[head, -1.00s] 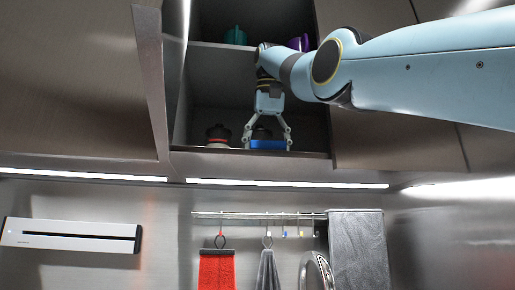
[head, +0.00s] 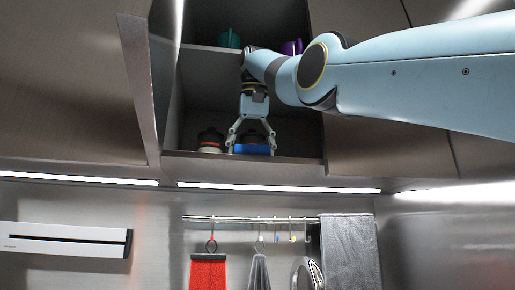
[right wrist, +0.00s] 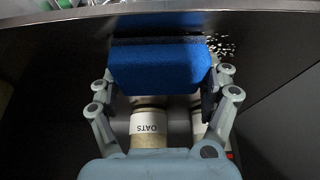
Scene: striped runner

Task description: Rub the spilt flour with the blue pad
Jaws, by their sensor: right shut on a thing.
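The blue pad (head: 253,149) is at the front of the lower shelf of the open wall cabinet in the head view. My right gripper (head: 251,147) is shut on it, a finger at each side. In the right wrist view the pad (right wrist: 160,68) lies across between the fingers of the gripper (right wrist: 160,85). The spilt flour (right wrist: 223,47) shows there as white specks on the dark shelf, just beyond the pad's upper right corner. Whether the pad covers more flour is hidden. The left gripper is not in view.
A jar labelled OATS (right wrist: 148,126) stands close to the pad, another beside it. A teal mug (head: 229,40) and a purple mug (head: 292,47) are on the shelf above. An open cabinet door (head: 140,85) is at left.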

